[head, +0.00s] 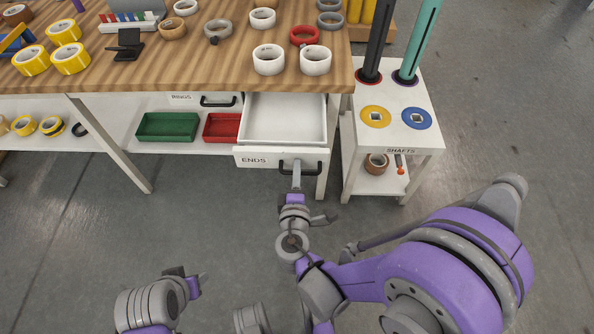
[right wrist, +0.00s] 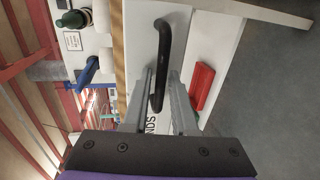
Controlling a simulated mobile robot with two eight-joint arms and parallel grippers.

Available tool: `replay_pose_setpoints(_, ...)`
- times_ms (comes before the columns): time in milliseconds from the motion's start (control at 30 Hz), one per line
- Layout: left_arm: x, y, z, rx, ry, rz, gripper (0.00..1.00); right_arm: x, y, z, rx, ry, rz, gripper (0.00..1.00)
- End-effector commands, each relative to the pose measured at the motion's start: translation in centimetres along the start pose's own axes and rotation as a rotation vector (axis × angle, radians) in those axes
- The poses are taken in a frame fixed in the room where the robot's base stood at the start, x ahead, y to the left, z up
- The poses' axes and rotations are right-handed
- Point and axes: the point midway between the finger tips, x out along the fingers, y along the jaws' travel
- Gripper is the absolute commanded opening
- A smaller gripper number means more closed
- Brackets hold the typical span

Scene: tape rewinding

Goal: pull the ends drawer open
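The ends drawer (head: 284,122) is a white drawer under the bench, standing well out from it, with an empty inside. Its front panel (head: 252,159) reads "ENDS". The black bar handle (head: 312,167) is on that panel and also shows in the right wrist view (right wrist: 164,45). My right gripper (head: 297,176) is at the handle. In the wrist view its two grey fingers (right wrist: 160,85) lie on either side of the bar, close against it. My left gripper (head: 187,282) is low in the head view, away from the drawer; its fingers are not clear.
The "RINGS" drawer (head: 192,100) beside it looks shut. Green (head: 167,126) and red (head: 221,127) bins sit on the lower shelf. A white shafts stand (head: 428,140) is close on the right. Tape rolls (head: 268,59) lie on the wooden bench top. The floor in front is clear.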

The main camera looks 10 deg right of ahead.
Motion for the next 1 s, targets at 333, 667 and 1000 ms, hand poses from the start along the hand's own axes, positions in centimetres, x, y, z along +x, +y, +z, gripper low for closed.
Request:
replay_pose_setpoints(333,-0.1,0.0,0.0,0.000,0.000,0.000,0.50,-0.4,0.0,0.0,0.001,0.001,0.000,0.27)
replay_pose_setpoints(667,-0.9,0.0,-0.2,0.000,0.003,0.000,0.50,-6.3,0.1,-0.1,0.001,0.006,-0.001,0.27)
replay_pose_setpoints(1000,-1.3,0.0,-0.4,0.000,0.004,0.000,0.50,-10.6,0.0,-0.1,0.000,0.002,0.000,0.27)
